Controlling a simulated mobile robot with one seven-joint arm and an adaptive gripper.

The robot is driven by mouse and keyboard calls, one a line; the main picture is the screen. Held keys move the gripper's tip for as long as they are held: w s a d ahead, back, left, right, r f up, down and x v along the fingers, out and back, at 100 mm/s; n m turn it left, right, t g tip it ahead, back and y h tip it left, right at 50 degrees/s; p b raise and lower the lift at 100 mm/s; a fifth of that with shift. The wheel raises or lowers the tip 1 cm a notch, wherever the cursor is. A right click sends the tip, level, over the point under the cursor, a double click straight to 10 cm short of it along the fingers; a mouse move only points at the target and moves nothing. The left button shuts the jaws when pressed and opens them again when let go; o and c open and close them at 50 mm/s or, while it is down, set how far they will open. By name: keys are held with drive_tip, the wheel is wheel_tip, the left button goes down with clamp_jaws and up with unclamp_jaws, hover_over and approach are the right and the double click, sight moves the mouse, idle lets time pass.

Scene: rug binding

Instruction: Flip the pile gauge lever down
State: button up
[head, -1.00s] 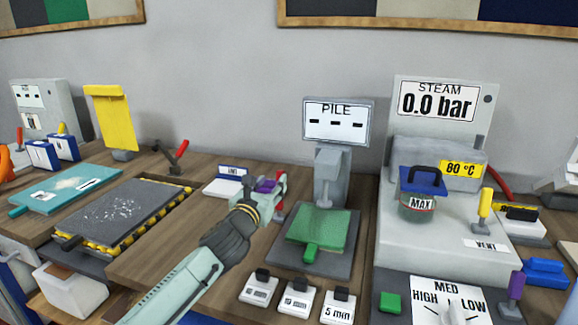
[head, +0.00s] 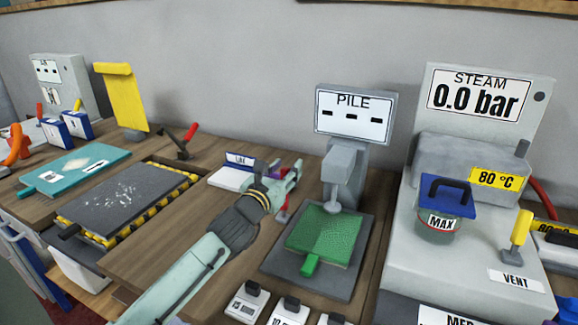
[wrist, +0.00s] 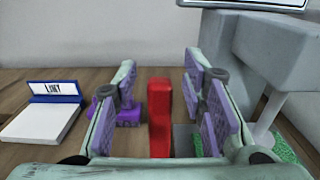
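The pile gauge (head: 353,113) stands at the centre of the bench, with a screen marked PILE showing dashes. A green pile sample (head: 322,236) lies on its dark base. The red lever (wrist: 160,118) stands upright at the left side of the gauge. In the head view only a bit of the lever (head: 283,216) shows below my gripper. My gripper (head: 293,177) is beside the gauge's left side. In the wrist view my gripper (wrist: 160,85) is open, its two purple-padded fingers apart. The lever shows between them, with gaps on both sides and no visible grip.
A white LINT tray (head: 232,174) lies left of my gripper. A purple object (wrist: 130,113) shows behind the left finger. The steam unit (head: 480,215) stands to the right of the gauge. Small labelled blocks (head: 247,302) line the front edge. Bare wood lies left of the gauge.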

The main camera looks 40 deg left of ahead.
clamp_jaws()
idle(0.5)
idle(0.3)
